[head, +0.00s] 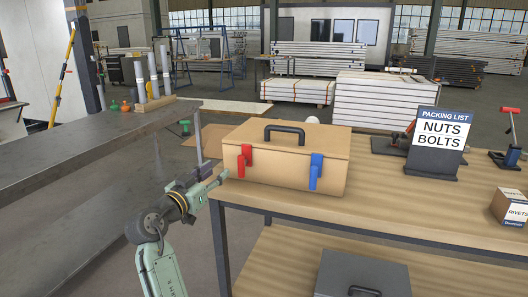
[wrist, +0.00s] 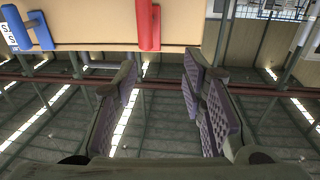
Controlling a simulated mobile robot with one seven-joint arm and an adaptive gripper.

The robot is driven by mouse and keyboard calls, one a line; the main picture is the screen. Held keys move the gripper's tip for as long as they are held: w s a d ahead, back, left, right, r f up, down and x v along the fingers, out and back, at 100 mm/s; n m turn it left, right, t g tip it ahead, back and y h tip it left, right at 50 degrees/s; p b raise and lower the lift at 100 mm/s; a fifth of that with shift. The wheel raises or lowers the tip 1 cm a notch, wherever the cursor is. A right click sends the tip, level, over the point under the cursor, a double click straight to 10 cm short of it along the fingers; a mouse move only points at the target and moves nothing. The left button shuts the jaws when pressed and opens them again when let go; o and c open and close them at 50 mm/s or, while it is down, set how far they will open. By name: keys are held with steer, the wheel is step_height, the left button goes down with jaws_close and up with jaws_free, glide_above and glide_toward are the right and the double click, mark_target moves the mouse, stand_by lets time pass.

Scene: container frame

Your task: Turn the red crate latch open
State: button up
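The tan crate (head: 283,140) stands on the wooden table's left end, with a black handle on its lid. The red latch (head: 244,160) is on the left of its front face, and it also shows in the wrist view (wrist: 148,25). A blue latch (head: 316,171) is on the right of the same face; the wrist view shows it at the upper left (wrist: 40,30). My gripper (head: 222,177) is at the crate's front left corner, left of the red latch. In the wrist view my gripper (wrist: 161,70) is open and empty, its fingertips apart from the red latch.
A packing list sign (head: 438,135) and a rivets box (head: 511,208) stand to the right on the wooden table (head: 400,210). A grey case (head: 362,275) sits on the shelf below. A grey bench (head: 80,165) lies to the left. The tabletop right of the crate is largely clear.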

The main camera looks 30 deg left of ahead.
mark_target(239, 164)
steer(key=shift+m+h, duration=0.4)
steer(key=shift+h, duration=0.3)
steer(key=w+p, duration=0.1)
steer(key=w, duration=0.2)
steer(key=w+p, duration=0.1)
steer(key=w, duration=0.3)
steer(key=w+f+p, duration=0.1)
steer(key=w, duration=0.3)
steer(key=shift+w+d+p, duration=0.25)
steer(key=shift+d+p, duration=0.05)
steer(key=shift+d, duration=0.1)
steer(key=shift+f, duration=0.1)
jaws_close()
